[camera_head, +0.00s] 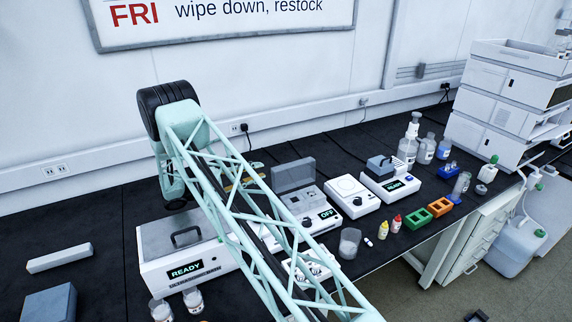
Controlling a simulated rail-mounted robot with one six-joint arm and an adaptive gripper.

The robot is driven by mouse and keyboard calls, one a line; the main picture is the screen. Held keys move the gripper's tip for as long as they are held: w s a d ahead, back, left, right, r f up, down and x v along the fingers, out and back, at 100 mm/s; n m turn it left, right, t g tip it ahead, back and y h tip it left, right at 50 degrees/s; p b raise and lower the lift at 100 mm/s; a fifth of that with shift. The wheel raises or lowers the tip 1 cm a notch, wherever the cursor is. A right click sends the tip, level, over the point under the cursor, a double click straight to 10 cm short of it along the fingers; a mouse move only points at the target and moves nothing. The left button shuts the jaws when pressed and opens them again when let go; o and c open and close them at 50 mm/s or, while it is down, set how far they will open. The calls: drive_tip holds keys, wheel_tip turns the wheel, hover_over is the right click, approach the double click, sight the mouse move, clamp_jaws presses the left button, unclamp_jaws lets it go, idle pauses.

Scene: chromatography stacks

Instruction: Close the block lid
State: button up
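The block heater (312,215) stands on the dark bench near the middle, with a display reading OFF. Its grey lid (293,175) stands raised at the back edge, so the block is open. Part of the block heater's left side is hidden behind my arm's pale green truss. My arm crosses the picture from the bottom right up to a thick black joint at the upper left. I cannot make out my gripper's fingers; small dark and tan parts show behind the truss, left of the raised lid.
A white unit reading READY with a handled grey lid (170,240) stands at left. Right of the block heater are a white round-topped device (352,197), another READY device (390,187), a beaker (349,243), dropper bottles and an orange rack (440,207). Stacked modules (505,100) stand far right.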

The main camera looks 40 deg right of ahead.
sight(292, 173)
drive_tip(key=shift+d, duration=0.1)
idle(0.3)
drive_tip(key=shift+b+x, duration=0.35)
drive_tip(key=shift+x, duration=6.45)
drive_tip(key=shift+c, duration=0.5)
clamp_jaws()
